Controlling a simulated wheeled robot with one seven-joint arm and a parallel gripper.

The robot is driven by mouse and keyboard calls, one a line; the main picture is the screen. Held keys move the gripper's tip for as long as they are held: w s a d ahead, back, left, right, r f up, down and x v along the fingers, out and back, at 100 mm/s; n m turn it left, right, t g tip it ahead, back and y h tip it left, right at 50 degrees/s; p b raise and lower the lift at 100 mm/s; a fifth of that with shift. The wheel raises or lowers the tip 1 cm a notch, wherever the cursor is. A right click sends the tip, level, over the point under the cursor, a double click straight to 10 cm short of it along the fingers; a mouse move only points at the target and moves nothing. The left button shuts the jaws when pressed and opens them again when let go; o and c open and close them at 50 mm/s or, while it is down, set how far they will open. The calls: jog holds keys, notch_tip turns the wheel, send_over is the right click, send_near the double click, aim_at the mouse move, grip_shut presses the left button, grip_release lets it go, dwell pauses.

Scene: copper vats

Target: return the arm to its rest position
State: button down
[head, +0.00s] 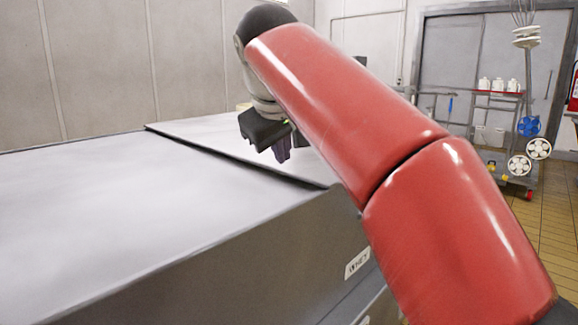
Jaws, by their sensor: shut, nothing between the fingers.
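My red arm reaches from the lower right up to the upper middle of the head view and bends down at a dark wrist. My gripper (283,148) hangs below the wrist, over the far part of a grey metal tank top. Its dark fingers are together and hold nothing that shows. The fingers look a little above the metal surface; I cannot tell the exact gap.
The large metal tank (110,205) fills the left and middle, with a raised seam and a WHEY label (357,263) on its side. A wheeled cart (490,125) with white bottles stands back right, before metal doors. Tiled floor (555,215) is clear at right.

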jog(key=s+d+f+m, duration=0.2)
jog(key=s+d+f, duration=0.4)
jog(key=f, duration=0.3)
jog(key=s+d+f+m+g, duration=0.1)
jog(key=s+d+f+m, duration=0.2)
jog(key=s+d+f, duration=0.4)
jog(key=s+d+f+m, duration=0.3)
jog(key=s+d+f, duration=0.3)
jog(key=s+f, duration=0.3)
notch_tip(320, 180, down, 4)
jog(key=shift+s+d+f+g, duration=0.15)
jog(key=shift+s+d+g, duration=0.05)
jog(key=shift+s+g, duration=0.15)
